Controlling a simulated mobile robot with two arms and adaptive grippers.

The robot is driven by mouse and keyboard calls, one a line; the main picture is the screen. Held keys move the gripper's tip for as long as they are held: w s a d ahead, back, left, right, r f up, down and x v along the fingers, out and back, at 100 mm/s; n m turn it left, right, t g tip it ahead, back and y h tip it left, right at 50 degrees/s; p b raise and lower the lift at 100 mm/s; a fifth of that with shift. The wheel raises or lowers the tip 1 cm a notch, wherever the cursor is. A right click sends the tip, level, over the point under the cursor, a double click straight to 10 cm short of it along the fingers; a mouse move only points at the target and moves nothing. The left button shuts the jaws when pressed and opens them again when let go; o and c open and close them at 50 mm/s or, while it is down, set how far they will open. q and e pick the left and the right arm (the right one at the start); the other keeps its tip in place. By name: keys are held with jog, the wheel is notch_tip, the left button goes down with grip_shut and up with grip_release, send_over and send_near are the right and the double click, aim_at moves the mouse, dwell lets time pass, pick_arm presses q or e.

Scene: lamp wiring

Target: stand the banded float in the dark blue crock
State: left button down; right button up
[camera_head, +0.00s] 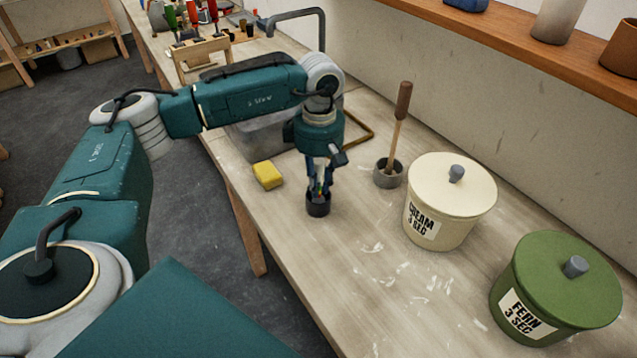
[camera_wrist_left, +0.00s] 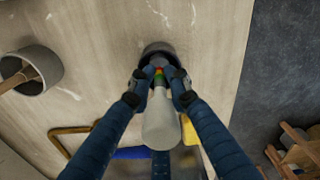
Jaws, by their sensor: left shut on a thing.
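My left gripper (camera_head: 319,186) points straight down over the table and is shut on the banded float. In the left wrist view the float (camera_wrist_left: 160,124) shows a pale, wide body between the blue fingers (camera_wrist_left: 159,82). Its red, yellow and green bands lie at the fingertips. A small round near-black cup (camera_head: 318,207) is directly below the fingertips, and it also shows in the left wrist view (camera_wrist_left: 157,48). I cannot tell whether the float's lower end is inside this cup. I see no crock that is clearly dark blue. My right gripper is not in view.
A grey cup (camera_head: 388,176) with a wooden-handled tool stands right of the gripper. The cream crock (camera_head: 452,205) and green crock (camera_head: 558,290) are lidded, farther right. A yellow sponge (camera_head: 267,175) lies left. The sink and faucet (camera_head: 322,20) are behind my arm. Table is clear in front.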

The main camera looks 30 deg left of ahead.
pick_arm(q)
jog(key=c, duration=1.5)
grip_release()
jog(key=shift+c, duration=0.2)
